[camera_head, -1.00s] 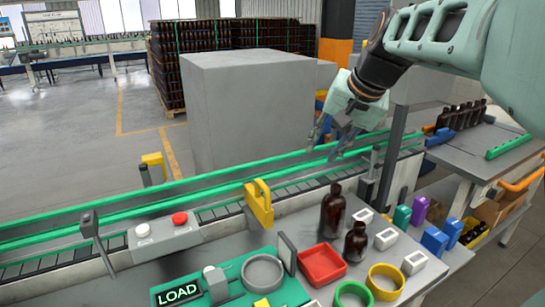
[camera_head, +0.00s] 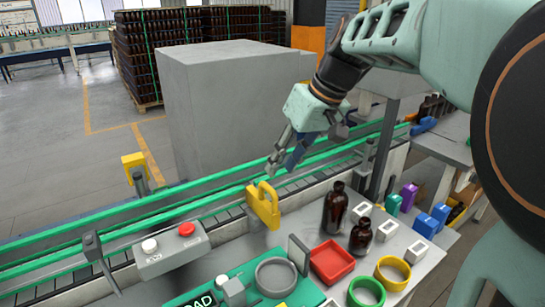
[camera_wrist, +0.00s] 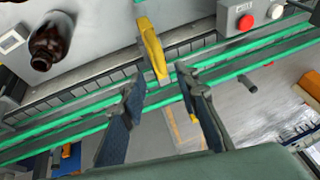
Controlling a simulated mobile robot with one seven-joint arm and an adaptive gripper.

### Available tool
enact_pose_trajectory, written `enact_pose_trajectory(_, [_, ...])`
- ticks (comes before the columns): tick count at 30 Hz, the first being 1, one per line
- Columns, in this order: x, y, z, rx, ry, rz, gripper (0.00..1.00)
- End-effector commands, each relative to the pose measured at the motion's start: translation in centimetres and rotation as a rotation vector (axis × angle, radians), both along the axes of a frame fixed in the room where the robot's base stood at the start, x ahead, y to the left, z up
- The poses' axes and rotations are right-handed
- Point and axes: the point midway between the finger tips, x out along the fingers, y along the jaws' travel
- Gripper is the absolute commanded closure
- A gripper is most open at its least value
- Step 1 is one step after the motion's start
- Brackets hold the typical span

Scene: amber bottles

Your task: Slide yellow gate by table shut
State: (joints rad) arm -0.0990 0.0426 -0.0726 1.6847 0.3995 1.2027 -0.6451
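The yellow gate (camera_head: 263,206) stands upright at the near edge of the green-railed conveyor, beside the table. It also shows in the wrist view (camera_wrist: 152,47), just beyond the fingertips and roughly between them. My gripper (camera_head: 283,168) is over the conveyor, behind and slightly right of the gate in the head view. In the wrist view my gripper (camera_wrist: 160,92) has its two fingers spread apart with nothing between them. The fingers look apart from the gate, though the exact distance is hard to tell. The lower part of the gate's mount is partly hidden.
Two amber bottles (camera_head: 336,207) stand on the table right of the gate, near a red tray (camera_head: 332,262). A control box (camera_head: 171,249) with red and white buttons is left of the gate. A large grey box (camera_head: 235,105) stands behind the conveyor. A dark post (camera_head: 384,155) rises at right.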

Motion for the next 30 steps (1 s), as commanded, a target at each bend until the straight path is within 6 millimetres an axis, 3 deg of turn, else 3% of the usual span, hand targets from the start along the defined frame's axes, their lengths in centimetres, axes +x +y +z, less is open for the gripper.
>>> enact_pose_trajectory(3, [0.4, 0.9, -2.3, -0.001, 0.004, 0.002, 0.71])
enact_pose_trajectory(9, [1.1, 2.0, -4.9, 0.000, 0.002, 0.000, 0.71])
enact_pose_trajectory(22, [1.4, 2.4, -6.0, 0.000, -0.001, -0.001, 0.71])
enact_pose_trajectory(30, [1.4, 2.4, -5.9, 0.000, -0.001, -0.001, 0.99])
